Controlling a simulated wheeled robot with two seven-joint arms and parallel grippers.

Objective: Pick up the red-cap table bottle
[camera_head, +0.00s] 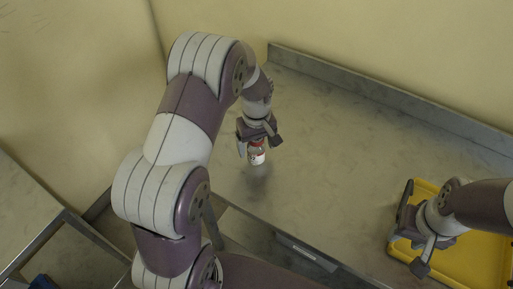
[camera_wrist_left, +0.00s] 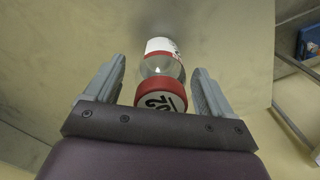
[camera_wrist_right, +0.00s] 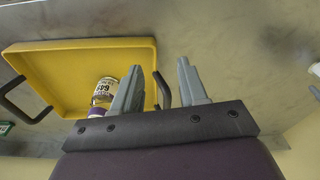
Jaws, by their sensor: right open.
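The red-cap bottle (camera_head: 257,157) is upright at the metal table (camera_head: 330,150), with a white label and a red band. In the left wrist view its red cap (camera_wrist_left: 160,97) with dark print faces the camera. My left gripper (camera_head: 257,139) is over the bottle from above. Its fingers (camera_wrist_left: 162,75) stand on either side of the bottle, with a visible gap on both sides. My right gripper (camera_head: 411,231) is open and empty over the left edge of the yellow tray (camera_head: 480,262); its fingers (camera_wrist_right: 160,68) are apart in the right wrist view.
A bottle with a purple cap (camera_wrist_right: 97,112) and printed label is in the yellow tray, beside my right gripper's finger. The tray has dark handles (camera_wrist_right: 22,103). A raised metal rim (camera_head: 390,98) runs along the back wall. The table between the grippers is clear.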

